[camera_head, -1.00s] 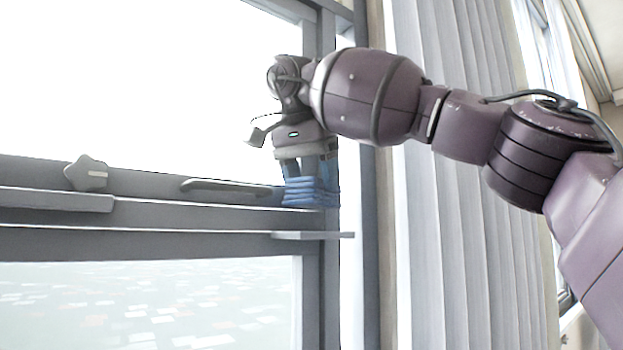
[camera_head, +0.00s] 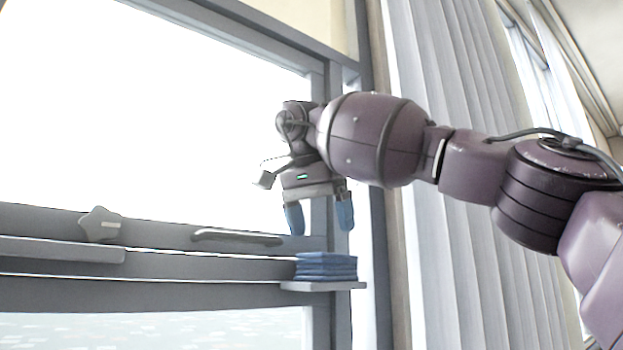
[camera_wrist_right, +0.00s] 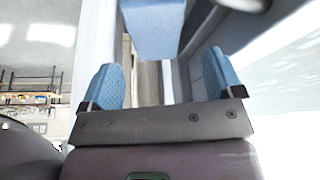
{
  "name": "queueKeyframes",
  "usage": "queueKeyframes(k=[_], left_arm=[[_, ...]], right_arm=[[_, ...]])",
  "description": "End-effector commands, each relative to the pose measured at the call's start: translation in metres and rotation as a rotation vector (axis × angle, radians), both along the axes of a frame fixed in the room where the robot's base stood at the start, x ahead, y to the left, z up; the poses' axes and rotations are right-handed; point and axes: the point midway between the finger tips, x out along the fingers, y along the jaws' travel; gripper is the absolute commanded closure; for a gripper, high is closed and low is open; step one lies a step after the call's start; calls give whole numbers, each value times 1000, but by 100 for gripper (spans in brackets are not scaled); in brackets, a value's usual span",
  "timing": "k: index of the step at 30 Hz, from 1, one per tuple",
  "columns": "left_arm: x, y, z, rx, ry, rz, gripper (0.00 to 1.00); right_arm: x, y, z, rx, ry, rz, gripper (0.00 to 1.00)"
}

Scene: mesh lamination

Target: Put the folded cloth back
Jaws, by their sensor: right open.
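The folded blue cloth (camera_head: 326,267) lies as a neat stack on a small grey shelf (camera_head: 322,286) at the window frame in the head view. My right gripper (camera_head: 319,219) is directly above the cloth, apart from it, with its two blue fingertips spread wide and nothing between them. In the right wrist view the open fingers (camera_wrist_right: 166,84) show at both sides, and the cloth (camera_wrist_right: 153,28) is beyond them at the top, clear of both. My left gripper is not in view.
A grey window handle (camera_head: 237,237) and a star-shaped knob (camera_head: 100,225) are on the window frame left of the shelf. A pale pleated curtain (camera_head: 455,230) hangs to the right, behind my right arm. Bright glass fills the upper left.

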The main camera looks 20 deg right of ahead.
Motion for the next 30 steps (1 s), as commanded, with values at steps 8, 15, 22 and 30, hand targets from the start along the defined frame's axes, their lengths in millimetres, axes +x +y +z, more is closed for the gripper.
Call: queueKeyframes(k=[8,15,22,30], left_arm=[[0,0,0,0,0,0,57],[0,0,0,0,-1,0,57],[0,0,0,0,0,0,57],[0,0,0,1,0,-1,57]], right_arm=[[-11,13,39,0,-4,-1,13],[-17,20,63,-2,-1,-2,13],[-22,24,80,-1,-2,-2,13],[-23,27,86,-1,11,-6,13]])
